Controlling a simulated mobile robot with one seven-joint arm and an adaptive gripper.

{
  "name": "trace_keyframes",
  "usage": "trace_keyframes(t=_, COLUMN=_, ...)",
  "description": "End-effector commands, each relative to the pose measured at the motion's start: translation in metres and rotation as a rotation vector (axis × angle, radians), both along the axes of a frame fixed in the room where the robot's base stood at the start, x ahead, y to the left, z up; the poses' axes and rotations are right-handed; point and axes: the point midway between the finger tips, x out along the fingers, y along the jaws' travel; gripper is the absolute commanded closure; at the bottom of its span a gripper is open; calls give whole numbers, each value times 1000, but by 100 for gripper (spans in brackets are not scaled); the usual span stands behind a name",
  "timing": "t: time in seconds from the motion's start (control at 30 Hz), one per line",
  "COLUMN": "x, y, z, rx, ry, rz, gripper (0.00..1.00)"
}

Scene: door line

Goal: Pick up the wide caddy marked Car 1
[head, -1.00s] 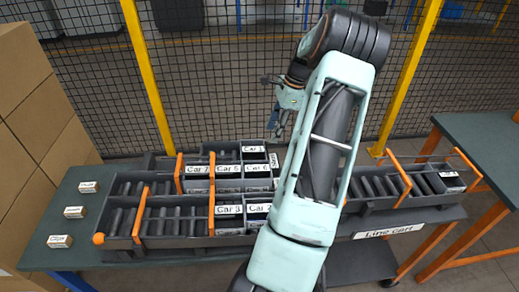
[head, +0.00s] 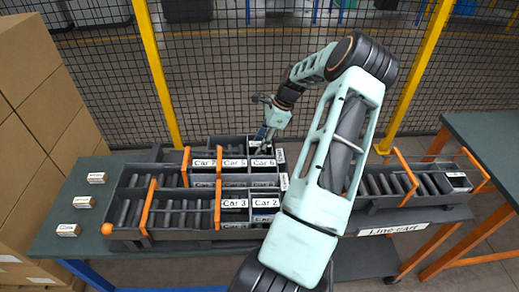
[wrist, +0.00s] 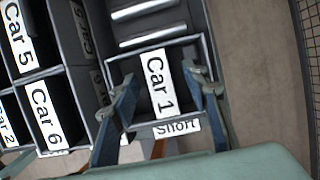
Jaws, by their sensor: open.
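The caddy marked Car 1 (wrist: 112,72) is a dark grey open box in the wrist view, with a white Car 1 label (wrist: 160,82) and a Short tag (wrist: 177,128) on its near side. My gripper (wrist: 160,78) is open, with one blue finger on each side of the label. I cannot tell whether the fingers touch the box or how deep they reach. In the head view my gripper (head: 264,136) is over the back right of the caddy group and hides the Car 1 label.
Caddies marked Car 5 (wrist: 20,38) and Car 6 (wrist: 44,115) stand close on the left. Car 7 (head: 204,163), Car 3 (head: 234,203) and Car 2 (head: 265,203) are nearby. Orange bars (head: 218,195) rise between bins. A mesh fence (head: 220,70) stands behind.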

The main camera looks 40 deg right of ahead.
Motion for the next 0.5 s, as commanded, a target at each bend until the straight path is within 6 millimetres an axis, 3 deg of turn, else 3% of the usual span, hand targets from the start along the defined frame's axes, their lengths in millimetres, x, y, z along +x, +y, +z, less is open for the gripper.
trace_keyframes(t=0.3, x=2, y=2, z=-5, rx=-1, ry=-2, rz=0, gripper=59)
trace_keyframes(t=0.5, x=2, y=2, z=-5, rx=-1, ry=-2, rz=0, gripper=81)
